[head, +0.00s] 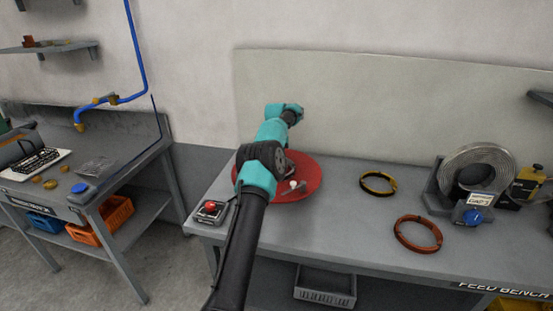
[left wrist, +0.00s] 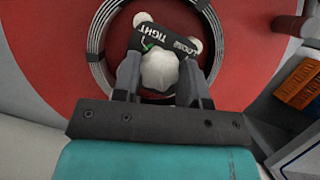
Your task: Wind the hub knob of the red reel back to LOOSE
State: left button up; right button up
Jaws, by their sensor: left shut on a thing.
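The red reel (head: 312,182) lies flat on the bench, partly hidden by my left arm in the head view. In the left wrist view its red face (left wrist: 60,45) shows, with a ring of grey wire (left wrist: 97,45) around the hub. The white hub knob (left wrist: 159,70) sits between the fingers of my left gripper (left wrist: 160,80), which is shut on it. Beyond the knob a dark plate (left wrist: 165,42) reads TIGHT on the left and LOOSE on the right. A small green mark (left wrist: 148,45) shows at the knob's edge, nearer TIGHT. My right gripper is not in view.
A red-button box (head: 210,210) stands left of the reel. A black-and-yellow coil (head: 378,172) and a copper coil (head: 418,248) lie to the right, before a grey coil (head: 448,170) in a stand. Bare bench (head: 350,220) lies between reel and copper coil.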

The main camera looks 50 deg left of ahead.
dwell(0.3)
pick_arm(q)
jog(key=o, duration=0.9)
jog(key=shift+a, duration=0.1)
